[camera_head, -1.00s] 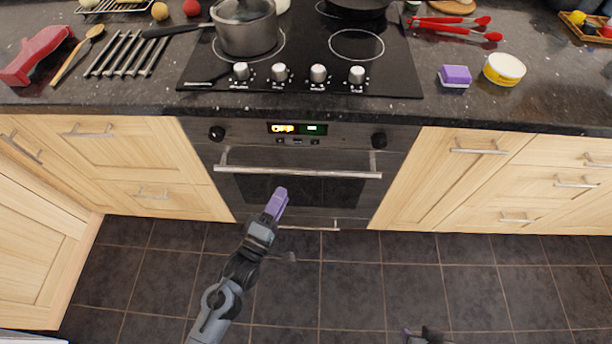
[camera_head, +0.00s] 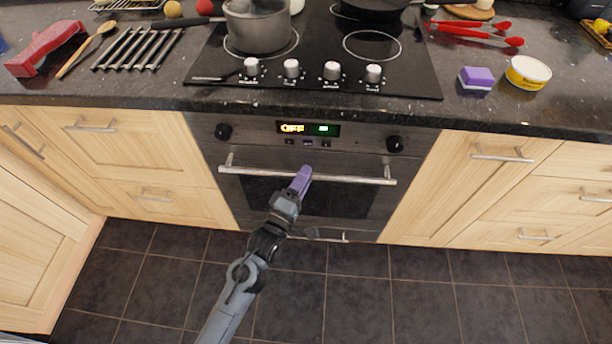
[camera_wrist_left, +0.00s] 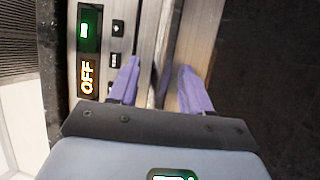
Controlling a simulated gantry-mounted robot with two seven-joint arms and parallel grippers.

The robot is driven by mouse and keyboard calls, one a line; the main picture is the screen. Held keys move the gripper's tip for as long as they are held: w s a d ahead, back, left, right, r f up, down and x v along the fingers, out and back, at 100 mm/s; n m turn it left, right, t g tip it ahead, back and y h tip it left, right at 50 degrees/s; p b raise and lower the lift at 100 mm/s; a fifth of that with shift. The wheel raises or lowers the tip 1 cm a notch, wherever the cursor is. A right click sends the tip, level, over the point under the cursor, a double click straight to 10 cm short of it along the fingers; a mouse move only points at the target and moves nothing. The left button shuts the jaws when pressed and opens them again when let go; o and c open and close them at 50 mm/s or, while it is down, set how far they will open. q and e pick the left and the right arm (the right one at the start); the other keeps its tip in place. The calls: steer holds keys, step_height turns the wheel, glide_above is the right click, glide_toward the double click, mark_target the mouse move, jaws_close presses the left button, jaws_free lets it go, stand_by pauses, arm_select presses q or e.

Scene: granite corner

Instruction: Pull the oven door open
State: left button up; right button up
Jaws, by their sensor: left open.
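The oven door (camera_head: 345,202) is shut, a dark panel under the cooktop. Its long silver handle (camera_head: 350,180) runs across the top of the door. My left gripper (camera_head: 304,174) has purple fingers and is at the middle of the handle in the head view. In the left wrist view, the fingers of my left gripper (camera_wrist_left: 155,85) are apart, with a strip of the handle (camera_wrist_left: 165,60) between them. I cannot tell whether either finger touches it. The oven display (camera_wrist_left: 88,55) reads OFF. My right gripper is not in view.
A pot (camera_head: 258,28) stands on the cooktop (camera_head: 300,62) above the oven. Wooden cabinets (camera_head: 130,150) flank the oven on both sides. The tiled floor (camera_head: 400,290) in front is clear.

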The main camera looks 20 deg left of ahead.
arm_select(q)
steer(key=shift+w+d+r, duration=0.1)
steer(key=shift+w, duration=0.6)
jaws_close()
